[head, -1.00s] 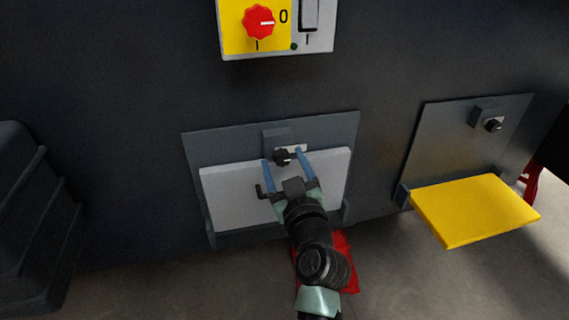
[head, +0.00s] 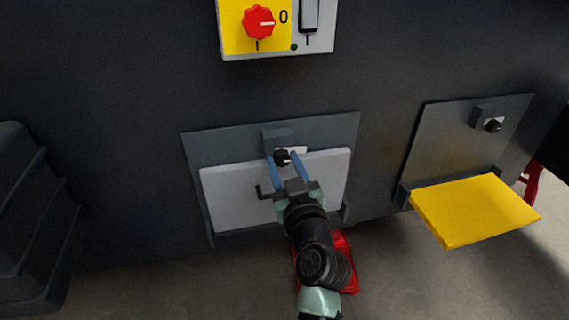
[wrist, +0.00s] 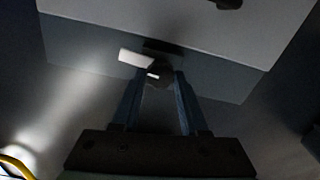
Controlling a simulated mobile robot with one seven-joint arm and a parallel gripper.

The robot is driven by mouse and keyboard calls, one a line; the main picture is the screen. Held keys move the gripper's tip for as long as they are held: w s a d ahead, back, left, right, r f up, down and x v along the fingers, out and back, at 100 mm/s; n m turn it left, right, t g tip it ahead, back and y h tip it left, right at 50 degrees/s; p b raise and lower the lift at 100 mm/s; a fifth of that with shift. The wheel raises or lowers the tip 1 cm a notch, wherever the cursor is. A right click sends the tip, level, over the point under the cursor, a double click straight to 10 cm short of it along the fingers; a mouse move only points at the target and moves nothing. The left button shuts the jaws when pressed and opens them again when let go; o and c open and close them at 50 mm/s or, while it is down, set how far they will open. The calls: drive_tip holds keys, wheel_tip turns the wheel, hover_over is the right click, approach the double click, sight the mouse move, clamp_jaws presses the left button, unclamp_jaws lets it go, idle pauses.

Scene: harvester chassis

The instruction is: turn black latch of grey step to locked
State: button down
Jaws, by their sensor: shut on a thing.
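The grey step (head: 233,205) is folded up against its dark backing plate below the control panel. Its black latch (head: 283,157) is a small round knob with a pale mark, on a block at the top middle of the plate. My gripper (head: 283,157) has its two blue fingers on either side of the latch, shut on it. In the wrist view the latch (wrist: 158,76) sits between the fingertips, its white mark about level. A white label (wrist: 136,57) shows beside it.
To the right, a yellow step (head: 475,208) is folded down, with its own black latch (head: 493,125) above. A panel with a red knob (head: 259,22) is above. A red object (head: 345,262) lies on the floor behind my arm. A dark ribbed part (head: 35,220) stands at left.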

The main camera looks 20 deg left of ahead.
drive_tip(key=m, duration=0.4)
drive_tip(key=m+p, duration=0.1)
drive_tip(key=m, duration=0.3)
drive_tip(key=shift+m+p, duration=0.35)
drive_tip(key=shift+m, duration=0.05)
drive_tip(key=m+p, duration=0.1)
drive_tip(key=m, duration=0.3)
drive_tip(key=shift+d, duration=0.1)
drive_tip(key=shift+f+m+p, duration=0.15)
drive_tip(key=shift+m+p, duration=0.7)
drive_tip(key=shift+m, duration=1.15)
drive_tip(key=shift+c, duration=2.2)
unclamp_jaws()
